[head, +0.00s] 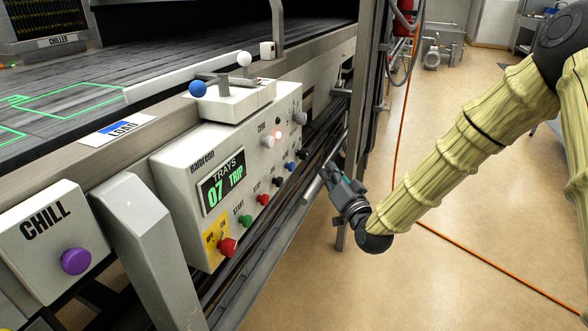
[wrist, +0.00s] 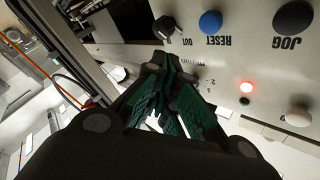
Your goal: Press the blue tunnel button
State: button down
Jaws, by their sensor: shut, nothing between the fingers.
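The blue button (head: 290,167) sits in the lower row of the grey control panel (head: 180,190), near its far end. In the wrist view it is the blue RESET button (wrist: 210,23), seen upside down between the black JOG button (wrist: 294,18) and the OUT knob (wrist: 168,29). My gripper (head: 322,172) is to the right of the panel in the head view. In the wrist view my gripper (wrist: 172,78) is shut and empty, its tips below and left of the blue button in the picture. No contact with the button shows.
The panel also carries a red mushroom button (head: 227,247), a green button (head: 245,221), a red button (head: 263,200) and a lit lamp (wrist: 246,87). A metal post (head: 364,100) is close behind my gripper.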

jog(key=shift+w+a, duration=0.3)
jog(key=shift+a, duration=0.65)
jog(key=shift+w+a, duration=0.3)
jog(key=shift+a, duration=0.65)
jog(key=shift+w+a, duration=0.3)
jog(key=shift+a, duration=0.65)
jog(key=shift+a, duration=0.2)
jog(key=shift+w+a, duration=0.15)
jog(key=shift+a, duration=0.1)
jog(key=shift+w+a, duration=0.2)
jog(key=shift+a, duration=0.55)
dwell(0.6)
jog(key=shift+d, duration=0.1)
dwell(0.3)
jog(key=shift+s+d, duration=0.2)
jog(key=shift+d, duration=0.35)
jog(key=shift+s+d, duration=0.15)
jog(key=shift+d, duration=0.4)
jog(key=shift+s+d+p, duration=0.15)
jog(key=shift+s+d, duration=0.1)
jog(key=shift+d, duration=0.55)
jog(key=shift+s+d+p, duration=0.15)
jog(key=shift+s+d, duration=0.15)
jog(key=shift+d, duration=0.45)
jog(key=shift+s+d+p, duration=0.15)
jog(key=shift+s+d, duration=0.1)
jog(key=shift+d, duration=0.55)
